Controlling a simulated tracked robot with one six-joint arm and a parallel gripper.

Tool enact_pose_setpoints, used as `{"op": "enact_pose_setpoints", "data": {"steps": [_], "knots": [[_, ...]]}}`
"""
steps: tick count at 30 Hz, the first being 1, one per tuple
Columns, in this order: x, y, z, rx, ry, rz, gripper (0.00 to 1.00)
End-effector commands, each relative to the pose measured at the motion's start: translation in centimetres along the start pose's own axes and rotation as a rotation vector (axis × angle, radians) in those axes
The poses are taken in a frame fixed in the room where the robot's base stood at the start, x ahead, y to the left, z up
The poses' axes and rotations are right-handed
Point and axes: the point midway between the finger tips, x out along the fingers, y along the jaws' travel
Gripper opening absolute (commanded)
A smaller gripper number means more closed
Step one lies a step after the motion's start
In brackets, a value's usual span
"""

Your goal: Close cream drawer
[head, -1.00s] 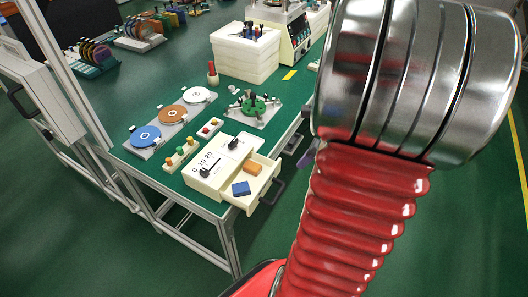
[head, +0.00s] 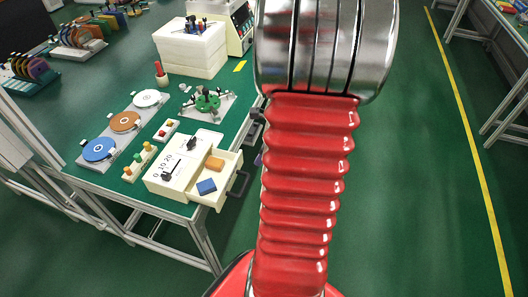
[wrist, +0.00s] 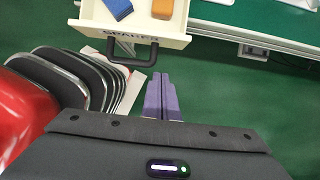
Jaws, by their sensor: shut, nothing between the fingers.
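The cream drawer (head: 225,185) stands pulled out from the right side of a cream box (head: 177,169) on the green-topped bench. A blue block (head: 206,186) and an orange block (head: 215,164) lie in it. In the wrist view the drawer (wrist: 120,27) is at the top, with its dark handle (wrist: 118,61) toward me. In the head view my red arm hides the gripper.
Three discs on a plate, including a blue one (head: 99,149), a button strip (head: 139,163) and a green fixture (head: 208,102) share the bench. A white stack (head: 190,48) is at the back. Green floor is clear right of my arm.

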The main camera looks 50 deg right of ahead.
Motion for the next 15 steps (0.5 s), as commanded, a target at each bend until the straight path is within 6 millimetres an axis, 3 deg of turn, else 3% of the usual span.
{"op": "enact_pose_setpoints", "data": {"steps": [11, 15], "knots": [[4.8, 0.1, 0.0, -0.002, 0.001, 0.004, 0.0], [5.4, 0.1, 1.8, -0.005, 0.0, 0.001, 0.0]]}}
